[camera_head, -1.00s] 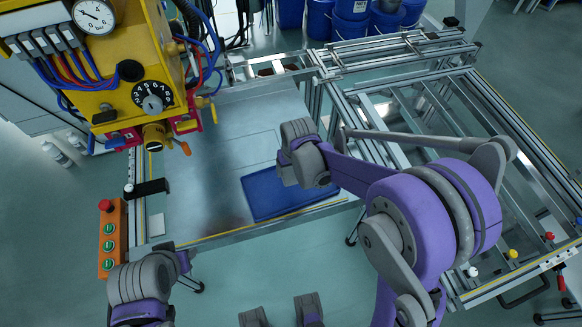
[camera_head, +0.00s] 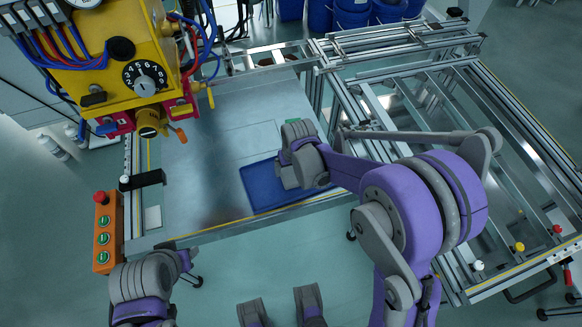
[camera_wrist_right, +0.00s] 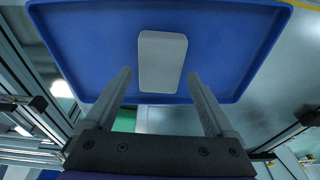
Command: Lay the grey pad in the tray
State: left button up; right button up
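The blue tray (camera_head: 262,192) lies flat on the metal table, near its front edge. In the right wrist view the tray (camera_wrist_right: 85,50) fills the upper middle. The grey pad (camera_wrist_right: 162,62), a pale rounded block, shows inside the tray's outline there, away from the side walls. My right gripper (camera_wrist_right: 160,78) is open, with one finger on each side of the pad's near end and a visible gap to each. In the head view my right wrist (camera_head: 300,158) is over the tray's right part and hides the pad.
A yellow machine (camera_head: 110,60) with a dial and hoses hangs over the table's left. An orange button box (camera_head: 104,232) stands at the left edge. An aluminium rail frame (camera_head: 470,150) lies to the right. The metal tabletop (camera_head: 200,170) left of the tray is clear.

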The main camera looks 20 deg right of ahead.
jog(key=shift+o, duration=0.4)
jog(key=p+v, duration=0.1)
jog(key=v, duration=1)
jog(key=shift+f, duration=0.1)
jog(key=s+d+r+t+p, duration=0.1)
jog(key=s+d+r+p, duration=0.1)
jog(key=s, duration=0.7)
jog(key=s+d+r+t+p, duration=0.2)
jog(key=s+r, duration=0.3)
jog(key=s, duration=0.3)
jog(key=shift+s+d+r+p, duration=0.15)
jog(key=shift+s+r+p, duration=0.15)
jog(key=shift+p, duration=0.2)
